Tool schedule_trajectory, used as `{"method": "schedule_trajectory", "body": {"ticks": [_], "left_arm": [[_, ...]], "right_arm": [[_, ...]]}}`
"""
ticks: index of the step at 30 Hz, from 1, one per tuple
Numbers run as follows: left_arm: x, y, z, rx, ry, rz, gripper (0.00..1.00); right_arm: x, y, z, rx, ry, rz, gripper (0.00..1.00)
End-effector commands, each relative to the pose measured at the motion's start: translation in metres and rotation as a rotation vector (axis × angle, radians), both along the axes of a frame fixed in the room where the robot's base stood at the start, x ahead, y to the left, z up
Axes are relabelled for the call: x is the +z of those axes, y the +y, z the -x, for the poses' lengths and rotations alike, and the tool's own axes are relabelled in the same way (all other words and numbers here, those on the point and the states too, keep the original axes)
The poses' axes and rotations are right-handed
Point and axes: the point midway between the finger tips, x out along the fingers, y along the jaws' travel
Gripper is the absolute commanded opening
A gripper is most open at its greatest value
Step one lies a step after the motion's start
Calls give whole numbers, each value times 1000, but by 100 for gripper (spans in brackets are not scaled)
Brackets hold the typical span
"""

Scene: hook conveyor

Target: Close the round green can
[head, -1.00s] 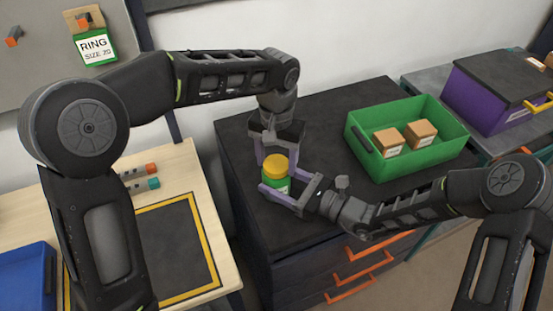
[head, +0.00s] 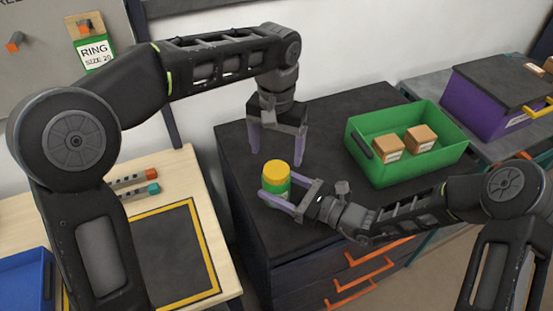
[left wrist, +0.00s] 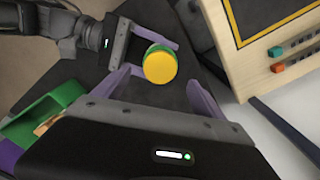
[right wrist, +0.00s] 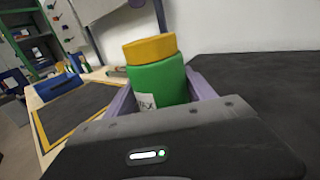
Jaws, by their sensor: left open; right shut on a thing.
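The round green can (head: 276,187) stands upright on the dark top of a drawer cabinet, with a yellow lid (head: 277,171) on its top. In the right wrist view the lid (right wrist: 149,48) sits on the can (right wrist: 158,81), a little off to the left of the can's middle. My right gripper (head: 280,196) is shut on the can's green body from the side. My left gripper (head: 276,155) is open and empty, pointing down behind and above the lid, apart from it. The left wrist view shows the round lid (left wrist: 160,67) between and beyond the spread left fingers.
A green bin (head: 440,160) with two small cardboard boxes stands to the right on the cabinet top (head: 330,120). A purple box (head: 490,95) is at the far right. A wooden table (head: 222,250) with a yellow-edged mat is at the left. The cabinet top behind the can is clear.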

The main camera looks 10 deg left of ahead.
Motion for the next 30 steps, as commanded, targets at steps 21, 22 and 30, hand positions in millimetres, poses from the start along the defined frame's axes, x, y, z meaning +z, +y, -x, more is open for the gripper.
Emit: {"method": "schedule_trajectory", "body": {"ticks": [21, 22, 30], "left_arm": [[16, 0, 0, 0, 2, 0, 81], [16, 0, 0, 0, 2, 0, 81], [16, 0, 0, 0, 2, 0, 81]], "right_arm": [[0, 0, 0, 0, 0, -1, 86], [0, 0, 0, 0, 0, 0, 88], [0, -1, 0, 0, 0, 0, 89]]}}
